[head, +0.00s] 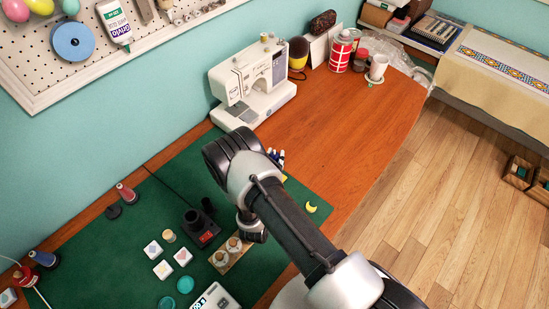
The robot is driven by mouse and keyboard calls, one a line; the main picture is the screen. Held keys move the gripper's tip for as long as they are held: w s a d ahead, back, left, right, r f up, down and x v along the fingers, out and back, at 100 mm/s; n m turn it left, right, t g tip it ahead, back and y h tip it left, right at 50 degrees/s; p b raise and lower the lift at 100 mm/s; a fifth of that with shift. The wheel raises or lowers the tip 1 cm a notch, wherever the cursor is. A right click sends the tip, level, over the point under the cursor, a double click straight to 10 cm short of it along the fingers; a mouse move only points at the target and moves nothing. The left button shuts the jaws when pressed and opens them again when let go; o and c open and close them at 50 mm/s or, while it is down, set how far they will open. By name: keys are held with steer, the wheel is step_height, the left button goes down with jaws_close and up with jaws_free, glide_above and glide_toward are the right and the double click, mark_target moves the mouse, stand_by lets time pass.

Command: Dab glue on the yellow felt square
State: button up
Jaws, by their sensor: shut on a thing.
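My arm crosses the middle of the head view, over the green cutting mat (100,252). My gripper is not visible; the arm links hide that area. A small yellow patch (284,178) shows at the arm's edge below some blue-and-white pens (276,157). I cannot tell whether it is the yellow felt square, as most of it is hidden. A yellow crescent shape (311,208) lies near the mat's right edge. A white glue bottle (117,25) with a green label is on the pegboard. I see no other glue holder clearly.
A sewing machine (250,85) stands at the back. White cubes (153,249), thread spools (125,193), a black device with a red display (203,226) and a wooden block (231,252) crowd the mat.

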mark_target(275, 154)
steer(key=shift+f, duration=0.6)
steer(key=shift+f+b, duration=0.3)
steer(key=shift+b, duration=0.3)
stand_by(0.3)
steer(key=shift+o, duration=0.2)
steer(key=shift+r, duration=0.1)
stand_by(0.4)
steer(key=shift+r+p, duration=2.05)
steer(key=shift+r, duration=0.9)
